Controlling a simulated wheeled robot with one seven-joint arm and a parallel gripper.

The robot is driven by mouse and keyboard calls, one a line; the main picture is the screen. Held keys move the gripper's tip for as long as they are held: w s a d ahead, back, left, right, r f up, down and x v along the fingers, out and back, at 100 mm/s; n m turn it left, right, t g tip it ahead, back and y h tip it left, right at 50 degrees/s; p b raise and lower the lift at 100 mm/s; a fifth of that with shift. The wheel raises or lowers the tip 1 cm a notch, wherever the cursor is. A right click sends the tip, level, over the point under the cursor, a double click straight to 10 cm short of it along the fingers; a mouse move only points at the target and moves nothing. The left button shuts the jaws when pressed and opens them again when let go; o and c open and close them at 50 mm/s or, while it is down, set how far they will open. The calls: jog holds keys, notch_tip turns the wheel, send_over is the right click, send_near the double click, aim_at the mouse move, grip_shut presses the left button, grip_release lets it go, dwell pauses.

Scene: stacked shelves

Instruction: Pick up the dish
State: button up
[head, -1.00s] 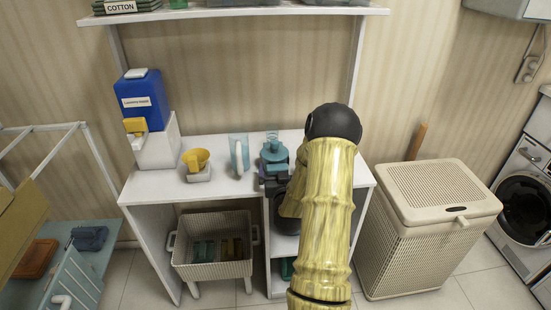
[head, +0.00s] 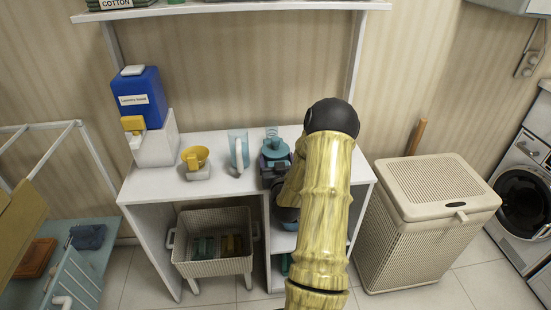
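A round teal dish-like thing (head: 275,149) is on the white shelf table, right of the middle. My gripper (head: 272,168) is dark and is right at its near side, overlapping it in the picture. The fingertips are small and partly hidden by my yellow arm, so I cannot tell whether they are around the dish or only beside it, or whether they are open or shut. A clear bluish ribbed piece stands just behind the dish.
A light blue pitcher (head: 238,151) and a yellow cup on a scale (head: 196,162) stand left of the dish. A blue and white dispenser (head: 144,113) is at the left end. An upper shelf (head: 230,9) hangs above. A wicker hamper (head: 430,225) stands close on the right.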

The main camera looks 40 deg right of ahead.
jog(key=shift+w, duration=0.15)
jog(key=c, duration=0.4)
jog(key=shift+o, duration=0.2)
jog(key=shift+r, duration=0.1)
jog(key=shift+r, duration=0.1)
jog(key=shift+r+p, duration=0.6)
jog(key=shift+r, duration=4.25)
jog(key=shift+f, duration=0.1)
